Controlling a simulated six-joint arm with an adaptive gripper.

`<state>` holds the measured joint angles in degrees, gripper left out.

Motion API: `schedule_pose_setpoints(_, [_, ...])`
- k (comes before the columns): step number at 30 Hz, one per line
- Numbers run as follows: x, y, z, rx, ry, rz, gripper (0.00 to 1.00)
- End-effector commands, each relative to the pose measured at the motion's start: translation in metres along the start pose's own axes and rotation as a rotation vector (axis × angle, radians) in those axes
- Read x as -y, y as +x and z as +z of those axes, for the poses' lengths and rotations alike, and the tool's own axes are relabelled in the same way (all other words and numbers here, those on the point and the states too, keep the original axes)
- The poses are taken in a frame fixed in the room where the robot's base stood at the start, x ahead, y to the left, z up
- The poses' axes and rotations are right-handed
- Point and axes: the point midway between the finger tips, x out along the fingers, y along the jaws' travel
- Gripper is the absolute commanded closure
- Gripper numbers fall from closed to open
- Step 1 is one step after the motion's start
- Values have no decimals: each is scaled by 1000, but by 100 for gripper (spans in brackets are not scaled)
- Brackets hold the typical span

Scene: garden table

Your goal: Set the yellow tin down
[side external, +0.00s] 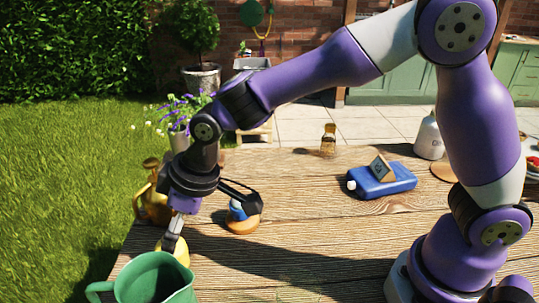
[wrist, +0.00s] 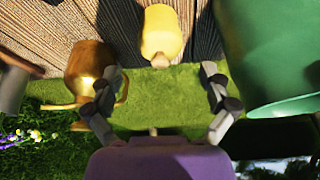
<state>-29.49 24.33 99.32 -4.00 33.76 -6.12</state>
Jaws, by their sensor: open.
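The yellow tin (wrist: 162,30) is in the upper middle of the wrist view, close to the table edge. It has a rounded body and a small tan end. In the side view only a yellow part (side external: 176,247) shows, behind the green jug and beside a finger. My gripper (side external: 205,222) is low over the table's near-left end. In the wrist view, my gripper (wrist: 160,76) has its fingers spread wide, with the tin lying in line with the gap between them. No contact with the tin is visible. The tin's base is hard to make out.
A green jug (side external: 152,280) stands close in front. A brass watering can (side external: 153,205) is at the left edge. A small blue item (side external: 238,211) sits on an orange-brown base (side external: 242,226). The middle table is clear.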

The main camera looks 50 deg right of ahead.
Motion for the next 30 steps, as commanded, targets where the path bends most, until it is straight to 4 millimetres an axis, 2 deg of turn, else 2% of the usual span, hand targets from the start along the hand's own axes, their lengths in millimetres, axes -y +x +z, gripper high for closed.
schedule_pose_setpoints(3, [0, -26, 0, -4, 1, 1, 8])
schedule_pose_setpoints(9, [-2, -49, 1, -3, 7, 3, 8])
schedule_pose_setpoints(11, [-8, -59, 5, -7, 26, 12, 8])
schedule_pose_setpoints(13, [-22, -78, 16, -16, 74, 35, 8])
schedule_pose_setpoints(17, [-54, -123, 60, -39, 222, 106, 8])
schedule_pose_setpoints(21, [-74, -161, 121, -63, 397, 188, 8])
schedule_pose_setpoints(25, [-78, -177, 167, -80, 524, 248, 8])
schedule_pose_setpoints(27, [-78, -180, 183, -85, 567, 268, 8])
schedule_pose_setpoints(30, [-77, -181, 195, -90, 602, 284, 8])
